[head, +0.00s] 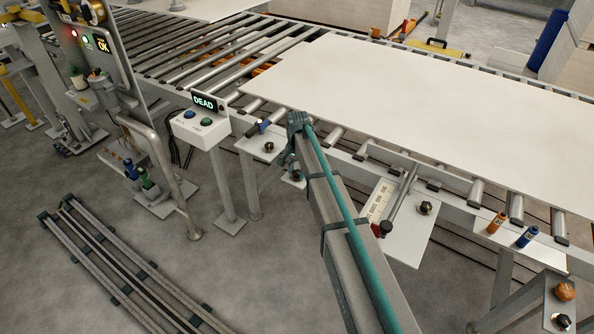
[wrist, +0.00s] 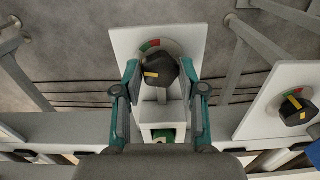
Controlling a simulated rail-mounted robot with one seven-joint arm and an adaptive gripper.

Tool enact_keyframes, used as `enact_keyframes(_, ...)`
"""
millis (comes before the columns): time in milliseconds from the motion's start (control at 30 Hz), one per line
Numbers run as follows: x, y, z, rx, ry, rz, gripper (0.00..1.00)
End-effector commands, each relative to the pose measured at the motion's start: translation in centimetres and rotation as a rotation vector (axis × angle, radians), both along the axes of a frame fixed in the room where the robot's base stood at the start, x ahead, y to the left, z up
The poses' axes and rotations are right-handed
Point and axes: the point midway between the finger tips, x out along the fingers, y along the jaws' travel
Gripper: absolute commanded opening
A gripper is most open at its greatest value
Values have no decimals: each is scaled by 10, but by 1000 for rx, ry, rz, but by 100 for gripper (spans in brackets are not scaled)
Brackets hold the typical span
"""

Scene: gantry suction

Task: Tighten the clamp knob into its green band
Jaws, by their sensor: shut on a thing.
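In the wrist view the black clamp knob (wrist: 158,70) sits on a light plate (wrist: 125,40), with a yellow pointer mark on the left of its face. A curved scale (wrist: 150,45) with small red and green parts shows just beyond the knob; much of it is hidden. The pointer does not visibly line up with the green part. My gripper (wrist: 160,76) has its teal and grey fingers on both sides of the knob and is shut on it. In the head view my arm hides the fingers.
A second black knob (wrist: 298,110) with its own red and green scale stands to the right in the wrist view. In the head view a white panel (head: 430,110) lies on the rollers. A button box (head: 200,128) stands left of my arm under a DEAD display (head: 206,102).

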Motion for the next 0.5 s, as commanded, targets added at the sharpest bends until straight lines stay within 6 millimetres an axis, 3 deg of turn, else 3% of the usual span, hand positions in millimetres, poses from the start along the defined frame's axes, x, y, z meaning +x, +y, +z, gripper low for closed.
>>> enact_keyframes(500,0,0,0,-1,1,-135,6)
